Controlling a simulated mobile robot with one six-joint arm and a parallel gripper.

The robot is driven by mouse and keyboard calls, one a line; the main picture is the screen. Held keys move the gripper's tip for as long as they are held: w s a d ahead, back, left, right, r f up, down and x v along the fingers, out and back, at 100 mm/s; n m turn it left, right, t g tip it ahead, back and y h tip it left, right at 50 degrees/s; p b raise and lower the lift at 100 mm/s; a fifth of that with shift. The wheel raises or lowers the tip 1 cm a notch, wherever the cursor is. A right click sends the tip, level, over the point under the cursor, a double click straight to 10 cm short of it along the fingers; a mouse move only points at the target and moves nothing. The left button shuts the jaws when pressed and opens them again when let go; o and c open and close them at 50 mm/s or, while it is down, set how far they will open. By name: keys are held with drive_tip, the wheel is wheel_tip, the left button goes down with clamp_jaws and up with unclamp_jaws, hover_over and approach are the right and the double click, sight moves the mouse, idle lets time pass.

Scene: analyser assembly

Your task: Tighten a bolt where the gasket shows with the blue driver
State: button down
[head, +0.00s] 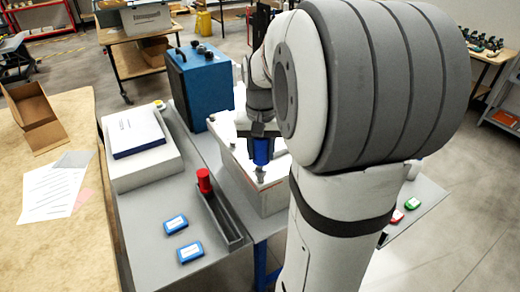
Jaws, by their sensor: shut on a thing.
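My gripper (259,134) is shut on the blue driver (261,152) and holds it upright, pointing down. The driver's lower end is over the light-coloured top of the analyser housing (239,156). A small grey metal part shows just below the blue handle; I cannot tell whether it is the driver's tip or a bolt, or whether they touch. The gasket cannot be made out at this size. My arm hides the right side of the housing.
A red driver (204,181) stands in a long dark grey tray (222,220) left of the housing. Two blue boxes (176,224) lie on the grey bench. A blue case (199,84) stands behind. A white block with a book (136,133) is at left. Green and red boxes (412,204) lie at right.

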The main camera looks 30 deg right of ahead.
drive_tip(key=shift+f+b, duration=0.6)
drive_tip(key=shift+f, duration=0.25)
drive_tip(key=c, duration=1.5)
unclamp_jaws()
clamp_jaws()
drive_tip(key=m, duration=0.8)
drive_tip(key=shift+w+m, duration=0.1)
drive_tip(key=shift+m, duration=0.3)
drive_tip(key=m, duration=0.9)
drive_tip(key=shift+p, duration=0.3)
drive_tip(key=shift+o, duration=2.2)
unclamp_jaws()
